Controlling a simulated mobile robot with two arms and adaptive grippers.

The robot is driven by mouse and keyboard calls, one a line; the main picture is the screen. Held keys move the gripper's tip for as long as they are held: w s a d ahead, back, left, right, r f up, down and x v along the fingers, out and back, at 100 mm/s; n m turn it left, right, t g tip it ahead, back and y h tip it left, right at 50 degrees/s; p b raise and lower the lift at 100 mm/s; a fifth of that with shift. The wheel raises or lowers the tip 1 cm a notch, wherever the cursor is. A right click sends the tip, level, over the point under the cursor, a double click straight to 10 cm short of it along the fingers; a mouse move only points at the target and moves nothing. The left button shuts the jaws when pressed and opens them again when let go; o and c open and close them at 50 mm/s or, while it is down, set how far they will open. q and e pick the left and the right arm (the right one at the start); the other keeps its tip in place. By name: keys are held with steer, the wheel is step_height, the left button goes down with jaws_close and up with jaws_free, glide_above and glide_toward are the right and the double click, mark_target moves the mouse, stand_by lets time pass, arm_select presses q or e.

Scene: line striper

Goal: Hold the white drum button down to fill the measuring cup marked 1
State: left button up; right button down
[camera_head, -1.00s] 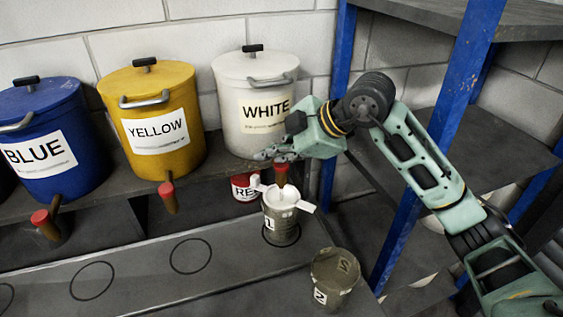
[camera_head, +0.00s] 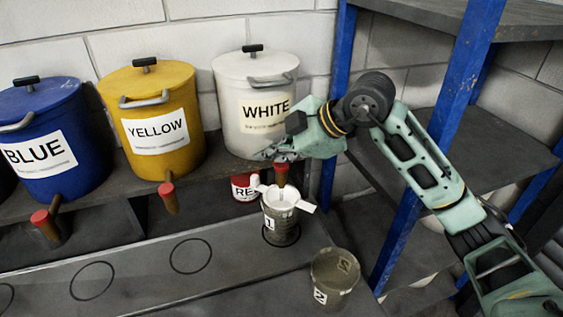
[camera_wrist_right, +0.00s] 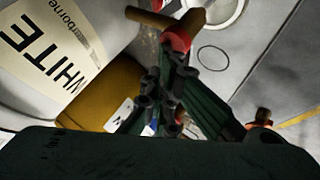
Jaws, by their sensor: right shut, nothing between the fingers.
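The white drum (camera_head: 232,110) stands on the shelf, and its tap with a red button (camera_head: 282,167) points out below it. The measuring cup marked 1 (camera_head: 282,225) stands upright under this tap, on a ring mark. White shows at its top; the fill level cannot be told. My right gripper (camera_head: 281,154) is shut and empty, with its fingertips at the red button from above. In the right wrist view the fingertips (camera_wrist_right: 172,58) are right against the red button (camera_wrist_right: 178,41); whether it is pressed in cannot be told. My left gripper is out of view.
A yellow drum (camera_head: 150,95) and a blue drum (camera_head: 50,110) with their own taps stand to the left. A cup marked 2 (camera_head: 335,275) stands in front. A red can (camera_head: 243,187) is behind cup 1. A blue-posted rack (camera_head: 405,235) is at right.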

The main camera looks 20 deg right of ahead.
stand_by(0.8)
steer(key=shift+r+p, duration=0.75)
steer(key=shift+r, duration=0.1)
step_height(320, 180, up, 5)
steer(key=p, duration=0.4)
